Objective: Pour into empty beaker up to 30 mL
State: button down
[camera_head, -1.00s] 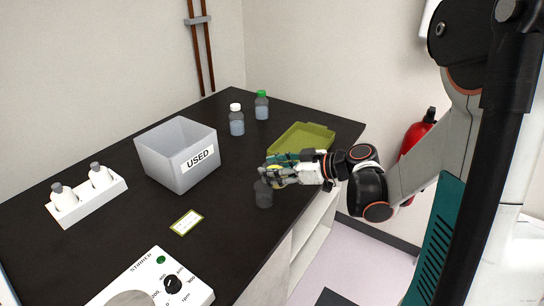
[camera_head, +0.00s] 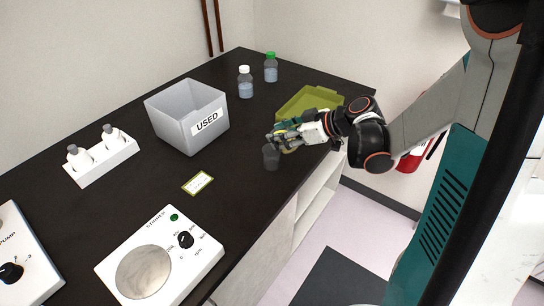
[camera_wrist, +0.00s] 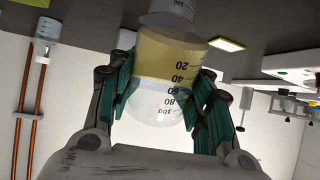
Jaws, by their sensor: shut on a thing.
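My gripper (camera_head: 287,138) is shut on a beaker (camera_wrist: 158,102) near the front right edge of the dark bench. The held beaker is clear and scaled, with yellow liquid (camera_wrist: 165,55) in it; the liquid's edge lies around the 40 to 60 marks. It looks close to upright; I cannot tell any slight tilt. In the head view my fingers hide most of it. The other beaker (camera_head: 271,160) stands on the bench just below and in front of my gripper. It looks grey and empty, and partly shows at the top of the wrist view (camera_wrist: 170,18). No stream of liquid shows.
A USED bin (camera_head: 187,120), a white two-bottle rack (camera_head: 101,164), a label card (camera_head: 198,183) and a stirrer (camera_head: 160,258) stand to the left. Two capped bottles, white-capped (camera_head: 245,85) and green-capped (camera_head: 271,68), stand behind. A green tray (camera_head: 310,100) lies behind my gripper.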

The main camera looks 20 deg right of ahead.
aim_at(272, 158)
jog(key=shift+g+h+p, duration=0.3)
jog(key=shift+p, duration=0.05)
jog(key=shift+f, duration=0.1)
jog(key=shift+f+g+h+p, duration=0.45)
jog(key=shift+f+g+h, duration=0.45)
jog(key=shift+f+g+h+p, duration=0.2)
jog(key=shift+g+h+p, duration=0.1)
jog(key=shift+g+h, duration=0.3)
dwell(2.5)
jog(key=shift+f, duration=0.1)
